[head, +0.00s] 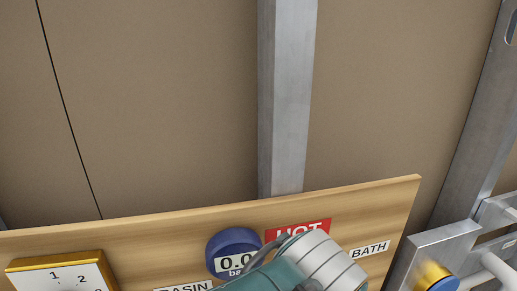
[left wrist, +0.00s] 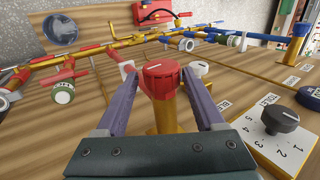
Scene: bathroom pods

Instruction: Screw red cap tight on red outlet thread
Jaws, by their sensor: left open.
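A red cap (left wrist: 162,79) with a ridged side and a small white mark sits upright on top of a brass outlet (left wrist: 166,115) in the left wrist view. The outlet's thread is hidden, so I cannot tell how far down the cap sits. My left gripper (left wrist: 160,75) is open, with one finger on each side of the cap. Narrow gaps seem to show between fingers and cap, though contact on the right is hard to judge. The head view shows neither the cap nor the fingers. My right gripper is not in view.
Behind the cap run brass pipes (left wrist: 115,47) with red and blue fittings and a round white fitting (left wrist: 198,68). A dark knob (left wrist: 280,119) on a numbered plate stands to the right. The head view shows a blue gauge (head: 226,240) reading 0.0 and a metal stud (head: 290,100).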

